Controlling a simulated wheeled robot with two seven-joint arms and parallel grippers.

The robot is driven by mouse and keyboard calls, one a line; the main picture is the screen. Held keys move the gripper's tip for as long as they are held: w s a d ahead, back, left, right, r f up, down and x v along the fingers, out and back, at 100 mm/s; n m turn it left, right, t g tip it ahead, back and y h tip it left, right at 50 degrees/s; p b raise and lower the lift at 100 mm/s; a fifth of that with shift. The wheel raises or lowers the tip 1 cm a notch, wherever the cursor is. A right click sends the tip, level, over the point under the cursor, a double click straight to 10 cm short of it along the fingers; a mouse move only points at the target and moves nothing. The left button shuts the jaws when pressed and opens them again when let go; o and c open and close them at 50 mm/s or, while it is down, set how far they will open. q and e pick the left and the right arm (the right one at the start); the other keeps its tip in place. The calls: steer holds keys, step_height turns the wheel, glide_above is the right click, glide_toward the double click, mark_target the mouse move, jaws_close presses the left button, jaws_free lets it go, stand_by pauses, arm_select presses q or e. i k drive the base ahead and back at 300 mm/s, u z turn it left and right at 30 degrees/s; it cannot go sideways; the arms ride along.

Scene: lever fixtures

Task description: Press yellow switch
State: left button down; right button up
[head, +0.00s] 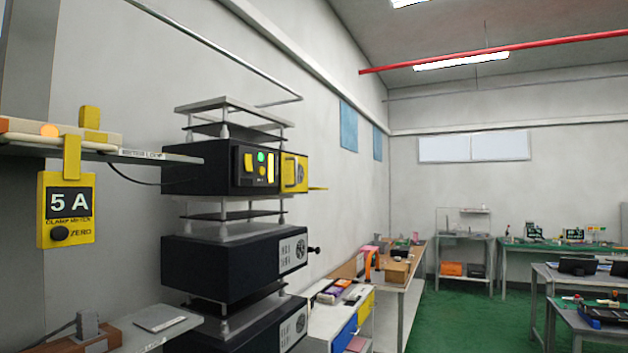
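A black power unit (205,170) sits on a stacked rack to the left of centre. Its front carries a small yellow switch (248,162) beside round green indicators (261,157). A larger yellow panel (294,173) is at the right end of that front. I cannot tell the switch's position. A yellow meter (66,232) reading "5 A" hangs at the left under a grey shelf, with a dark knob marked "ZERO". Neither of my grippers is in view.
More black units (230,265) are stacked below. Workbenches stand along the right and back. The green floor (465,325) between them is clear.

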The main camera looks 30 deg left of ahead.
mark_target(249, 166)
steer(key=u, duration=0.2)
steer(key=i, duration=1.3)
steer(key=u, duration=0.45)
